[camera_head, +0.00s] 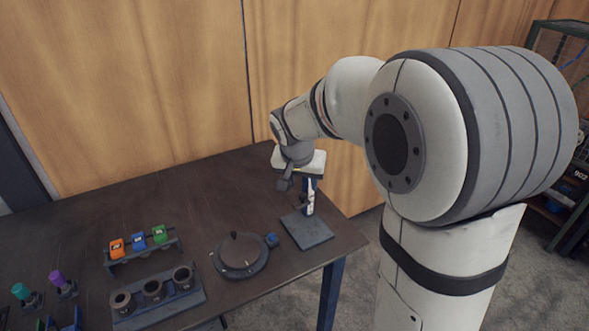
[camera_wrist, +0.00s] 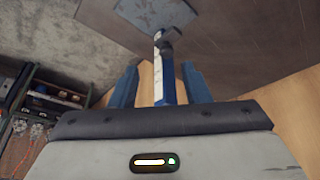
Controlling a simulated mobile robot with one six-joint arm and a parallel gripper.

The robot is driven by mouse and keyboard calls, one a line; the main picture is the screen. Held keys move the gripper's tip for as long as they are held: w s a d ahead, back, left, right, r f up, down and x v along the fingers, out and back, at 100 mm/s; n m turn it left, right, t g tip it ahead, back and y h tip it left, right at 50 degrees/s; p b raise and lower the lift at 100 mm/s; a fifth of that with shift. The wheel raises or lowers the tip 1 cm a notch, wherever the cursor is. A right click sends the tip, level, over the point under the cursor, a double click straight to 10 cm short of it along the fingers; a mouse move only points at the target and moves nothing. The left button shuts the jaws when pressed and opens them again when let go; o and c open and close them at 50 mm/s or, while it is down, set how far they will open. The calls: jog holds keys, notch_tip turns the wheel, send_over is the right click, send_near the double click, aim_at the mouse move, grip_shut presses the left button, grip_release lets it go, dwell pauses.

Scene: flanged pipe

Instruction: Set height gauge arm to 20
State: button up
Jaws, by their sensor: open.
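The height gauge has a flat blue-grey base (camera_head: 306,231) near the table's right end, with an upright post carrying a white scale (camera_head: 311,196). My gripper (camera_head: 300,178) is at the top of the post, partly hiding it. In the wrist view the two blue fingers of my gripper (camera_wrist: 160,78) stand apart, one on each side of the post (camera_wrist: 164,72). The dark gauge arm (camera_wrist: 170,37) shows farther down the post, beyond the fingertips and toward the base (camera_wrist: 155,10). The fingers do not appear closed on anything. The scale numbers are too small to read.
A round dark turntable-like device (camera_head: 240,255) with a small blue block (camera_head: 271,240) is left of the gauge. A rack of coloured blocks (camera_head: 139,250) and a holder with three cups (camera_head: 158,299) stand farther left. The wooden wall (camera_head: 150,90) is behind the table.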

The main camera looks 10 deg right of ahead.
aim_at(302, 194)
jog(key=x, duration=0.3)
jog(key=w+x, duration=0.1)
jog(key=x, duration=0.1)
jog(key=w+x, duration=0.1)
jog(key=x, duration=0.2)
jog(key=shift+w+a+p, duration=0.1)
jog(key=shift+a+p, duration=0.05)
jog(key=shift+p, duration=0.25)
jog(key=shift+c, duration=0.4)
grip_shut()
